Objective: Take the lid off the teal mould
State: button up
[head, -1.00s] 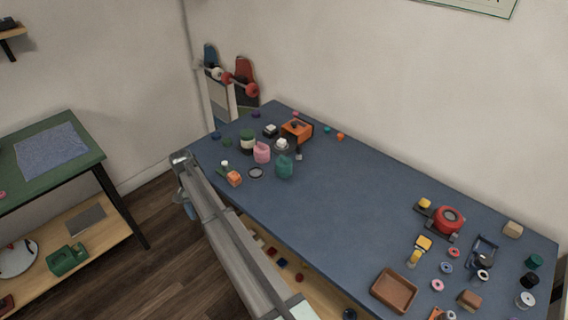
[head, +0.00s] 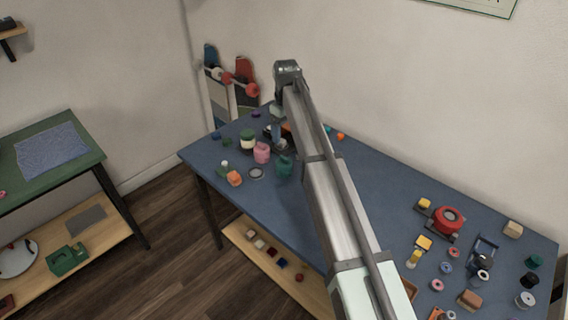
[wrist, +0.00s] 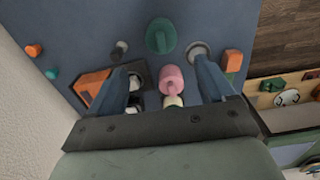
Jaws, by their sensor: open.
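The teal mould (head: 284,166) stands on the blue table, just left of my arm in the head view. In the wrist view the teal mould (wrist: 161,36) is seen from above as a round body with a raised bar on top. I cannot make out a seam between lid and body. My gripper (wrist: 160,66) is open and empty, its two fingers spread above the table. The teal mould lies beyond the fingertips, near the top of the wrist view. A similar pink mould (wrist: 171,79) shows between the fingers, lower than them; it also shows in the head view (head: 262,152).
In the wrist view, a round grey dish (wrist: 198,50) lies right of the teal mould, and an orange block (wrist: 232,61) farther right. A dark-framed orange device (wrist: 92,84) is at left, partly behind a finger. Bare table lies up and left of the teal mould.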

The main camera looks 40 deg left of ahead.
aim_at(285, 157)
notch_tip(285, 157, down, 14)
jog(key=shift+a+r, duration=0.1)
jog(key=shift+r, duration=0.05)
dwell(0.7)
jog(key=shift+c, duration=0.4)
jog(key=c, duration=0.9)
jog(key=shift+o, duration=0.2)
jog(key=shift+r, duration=0.15)
